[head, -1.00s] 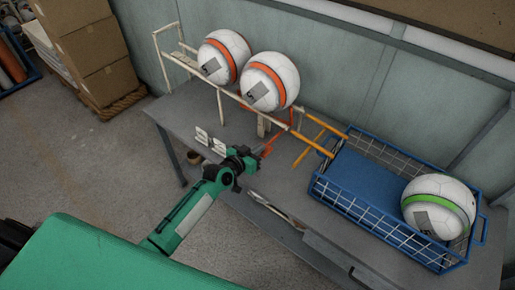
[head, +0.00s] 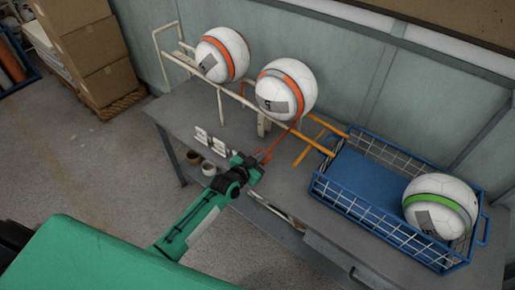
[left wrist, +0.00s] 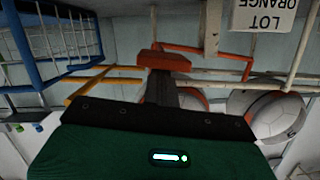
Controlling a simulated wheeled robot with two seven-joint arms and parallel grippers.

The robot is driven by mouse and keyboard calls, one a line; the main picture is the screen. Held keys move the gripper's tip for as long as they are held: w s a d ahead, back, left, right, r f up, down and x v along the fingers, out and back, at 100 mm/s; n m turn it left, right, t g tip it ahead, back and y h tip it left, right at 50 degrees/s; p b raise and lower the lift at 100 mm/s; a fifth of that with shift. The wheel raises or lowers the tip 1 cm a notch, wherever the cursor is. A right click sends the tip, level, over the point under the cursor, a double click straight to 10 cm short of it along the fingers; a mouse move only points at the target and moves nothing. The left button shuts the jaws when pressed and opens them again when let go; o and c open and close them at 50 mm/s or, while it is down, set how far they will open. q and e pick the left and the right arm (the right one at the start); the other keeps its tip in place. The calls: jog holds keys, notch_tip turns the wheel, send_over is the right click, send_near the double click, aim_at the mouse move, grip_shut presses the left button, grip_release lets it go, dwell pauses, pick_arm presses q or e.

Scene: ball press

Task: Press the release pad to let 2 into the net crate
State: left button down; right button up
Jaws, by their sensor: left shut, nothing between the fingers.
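Two white balls with orange bands, the front ball (head: 286,90) and the rear ball (head: 222,55), sit apart on the sloping cream rack (head: 190,66). A green-banded ball (head: 440,206) lies in the right end of the blue net crate (head: 352,206). The crate also shows in the left wrist view (left wrist: 28,50). The red-orange release pad (left wrist: 163,60) is on a bent red bar (head: 282,140). My left gripper (head: 262,157) is shut and empty, its fingertips at the pad; contact cannot be told. My right gripper is not in view.
Orange rails (head: 318,144) lead from the rack to the crate. A sign reading LOT ORANGE (left wrist: 264,15) hangs near the rack. White number plates (head: 212,140) and small pots (head: 208,168) stand by the grey table (head: 180,115). Cartons (head: 85,45) are stacked at left.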

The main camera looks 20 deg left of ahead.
pick_arm(q)
jog(key=shift+f, duration=0.65)
jog(key=shift+f+b, duration=0.45)
jog(key=shift+f, duration=0.05)
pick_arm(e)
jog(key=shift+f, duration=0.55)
pick_arm(q)
jog(key=shift+f, duration=0.15)
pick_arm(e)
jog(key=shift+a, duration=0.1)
pick_arm(q)
jog(key=shift+s+a+f, duration=0.1)
jog(key=shift+s+f, duration=0.05)
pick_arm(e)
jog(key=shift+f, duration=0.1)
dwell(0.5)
